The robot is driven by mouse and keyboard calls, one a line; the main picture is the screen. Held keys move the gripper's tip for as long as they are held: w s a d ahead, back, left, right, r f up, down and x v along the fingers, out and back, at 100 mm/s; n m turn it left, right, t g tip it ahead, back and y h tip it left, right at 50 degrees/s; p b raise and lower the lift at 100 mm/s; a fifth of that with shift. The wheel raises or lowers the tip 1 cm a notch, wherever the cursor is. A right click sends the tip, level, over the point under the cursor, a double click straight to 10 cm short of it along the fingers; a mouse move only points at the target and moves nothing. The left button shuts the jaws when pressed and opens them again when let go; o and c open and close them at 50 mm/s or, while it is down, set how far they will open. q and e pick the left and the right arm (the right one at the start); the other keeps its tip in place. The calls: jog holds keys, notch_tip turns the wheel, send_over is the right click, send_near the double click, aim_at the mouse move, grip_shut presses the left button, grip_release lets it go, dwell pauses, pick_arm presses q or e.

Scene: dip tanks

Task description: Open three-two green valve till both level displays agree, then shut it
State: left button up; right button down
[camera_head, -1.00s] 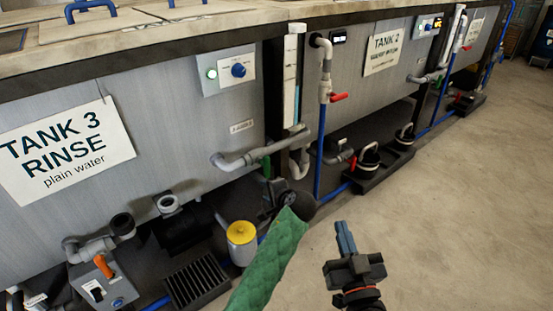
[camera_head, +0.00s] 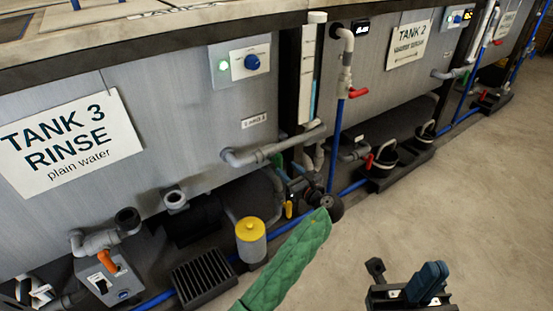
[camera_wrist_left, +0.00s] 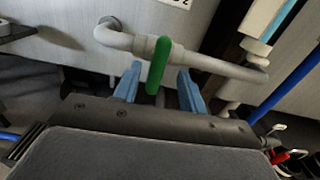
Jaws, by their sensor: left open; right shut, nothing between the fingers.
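The green valve handle (camera_wrist_left: 157,65) stands upright on a grey pipe (camera_wrist_left: 212,64) in the left wrist view. My left gripper (camera_wrist_left: 160,72) is open, with one blue finger on each side of the handle; I cannot tell whether either touches it. In the head view the left gripper (camera_head: 285,170) is at the pipe between tank 3 and tank 2, where only a bit of green shows. My right gripper (camera_head: 430,275) is shut and empty above the floor. A small dark display (camera_head: 361,30) is on tank 2; its digits are too small to read.
A sight tube (camera_head: 308,75) stands between the tanks. A red-handled valve (camera_head: 357,93) is on the pipe right of it. A yellow-topped canister (camera_head: 250,230) and a black grate (camera_head: 203,278) stand below tank 3. The floor (camera_head: 470,200) at right is clear.

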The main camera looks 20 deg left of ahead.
aim_at(281, 163)
pick_arm(q)
jog(key=shift+a, duration=0.1)
jog(key=shift+b+x, duration=0.75)
jog(key=shift+x, duration=3)
grip_shut()
